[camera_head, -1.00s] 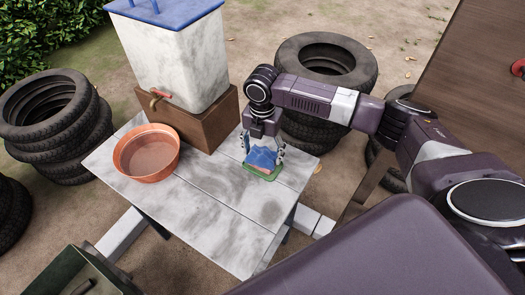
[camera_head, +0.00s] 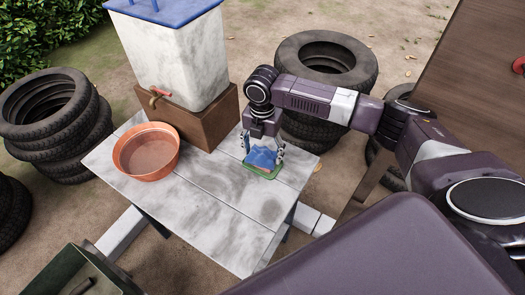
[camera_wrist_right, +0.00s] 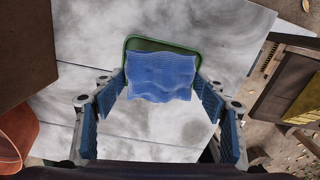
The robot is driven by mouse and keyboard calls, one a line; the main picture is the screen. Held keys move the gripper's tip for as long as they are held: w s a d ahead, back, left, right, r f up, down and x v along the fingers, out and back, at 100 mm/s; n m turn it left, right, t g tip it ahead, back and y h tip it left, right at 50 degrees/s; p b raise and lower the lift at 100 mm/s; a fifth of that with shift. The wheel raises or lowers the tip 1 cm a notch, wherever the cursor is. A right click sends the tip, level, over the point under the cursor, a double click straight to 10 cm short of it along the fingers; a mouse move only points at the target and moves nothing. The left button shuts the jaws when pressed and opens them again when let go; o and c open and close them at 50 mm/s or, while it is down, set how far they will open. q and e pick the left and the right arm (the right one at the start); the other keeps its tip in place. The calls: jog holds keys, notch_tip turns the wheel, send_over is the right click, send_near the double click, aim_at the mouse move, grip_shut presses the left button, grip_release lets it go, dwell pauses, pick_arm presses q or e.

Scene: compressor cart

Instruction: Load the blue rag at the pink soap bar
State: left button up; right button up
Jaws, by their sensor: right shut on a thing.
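The blue rag (camera_head: 264,157) is crumpled between the fingers of my right gripper (camera_head: 263,151), which is shut on it. In the wrist view the rag (camera_wrist_right: 162,77) spans the gap between the two fingertips. A green dish (camera_head: 261,176) lies on the table directly under the rag; in the wrist view its rim (camera_wrist_right: 160,42) shows beyond the rag. The rag covers most of the dish, and I cannot tell whether it touches it. The pink soap bar is not visible; the rag may hide it. My left gripper is not in view.
The pale table (camera_head: 210,212) also holds an orange basin (camera_head: 147,152) at left and a white water tank (camera_head: 178,70) on a brown block (camera_head: 200,122) behind. Stacked tyres (camera_head: 325,62) stand past the table. The front of the table is clear.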

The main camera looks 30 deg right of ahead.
aim_at(262, 151)
jog(key=shift+s+f+p, duration=0.15)
jog(key=shift+p, duration=0.25)
dwell(1.4)
notch_tip(262, 151, up, 7)
jog(key=p, duration=0.7)
jog(key=shift+p, duration=0.35)
jog(key=shift+w+a+r, duration=0.1)
jog(key=shift+w+r, duration=0.1)
